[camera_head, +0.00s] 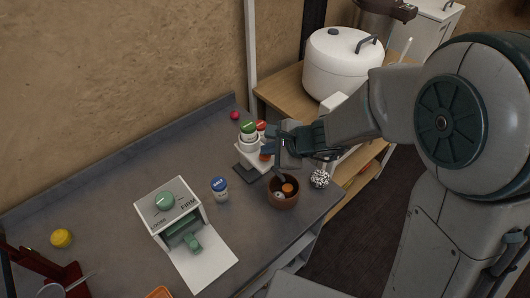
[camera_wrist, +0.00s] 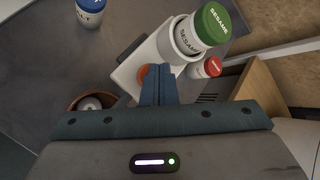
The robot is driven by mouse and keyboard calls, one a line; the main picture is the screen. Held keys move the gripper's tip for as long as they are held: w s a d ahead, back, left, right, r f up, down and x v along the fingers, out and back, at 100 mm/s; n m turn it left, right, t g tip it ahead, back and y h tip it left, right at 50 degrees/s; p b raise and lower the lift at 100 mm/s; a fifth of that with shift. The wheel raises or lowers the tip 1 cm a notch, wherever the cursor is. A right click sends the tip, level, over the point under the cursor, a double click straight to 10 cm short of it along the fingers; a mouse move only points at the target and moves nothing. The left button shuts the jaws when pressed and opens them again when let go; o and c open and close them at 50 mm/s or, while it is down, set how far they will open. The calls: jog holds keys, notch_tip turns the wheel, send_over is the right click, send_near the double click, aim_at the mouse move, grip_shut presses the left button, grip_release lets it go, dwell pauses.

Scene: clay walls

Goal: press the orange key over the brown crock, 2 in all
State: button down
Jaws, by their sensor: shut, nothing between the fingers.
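The orange key (camera_head: 264,157) is on a white dispenser (camera_head: 250,157) that holds a green-capped bottle. In the wrist view the orange key (camera_wrist: 142,73) shows beside my fingertips, partly hidden by them. My gripper (camera_head: 268,146) is shut and empty, its tips (camera_wrist: 158,68) at the key; I cannot tell if they touch it. The brown crock (camera_head: 285,203) stands on the counter in front of the dispenser, with an orange and a pale piece inside. In the wrist view the crock (camera_wrist: 74,101) is partly hidden by my gripper.
A blue-capped shaker (camera_head: 219,188) and a white press-like device (camera_head: 190,235) with green knob stand to the left. A red-capped bottle (camera_wrist: 205,68) is beside the dispenser. A speckled ball (camera_head: 320,178) is near the counter's right edge. A white pot (camera_head: 340,65) stands behind.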

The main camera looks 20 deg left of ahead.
aim_at(269, 157)
jog(key=shift+r+p, duration=0.35)
jog(key=shift+r, duration=0.3)
jog(key=shift+r, duration=0.1)
jog(key=shift+r+p, duration=1.9)
jog(key=shift+r, duration=0.5)
jog(key=s+d+r+n+h, duration=0.2)
jog(key=s+d+n+h, duration=0.1)
jog(key=d, duration=0.8)
jog(key=s+d+r+n+h, duration=0.3)
jog(key=s+d+n, duration=0.1)
jog(key=d, duration=0.7)
jog(key=s+d+r+n+h, duration=0.2)
jog(key=s+d+r+n, duration=0.1)
jog(key=d, duration=0.8)
jog(key=shift+s+r+n+t+h, duration=0.35)
jog(key=shift+s+n, duration=0.4)
jog(key=shift+n, duration=0.45)
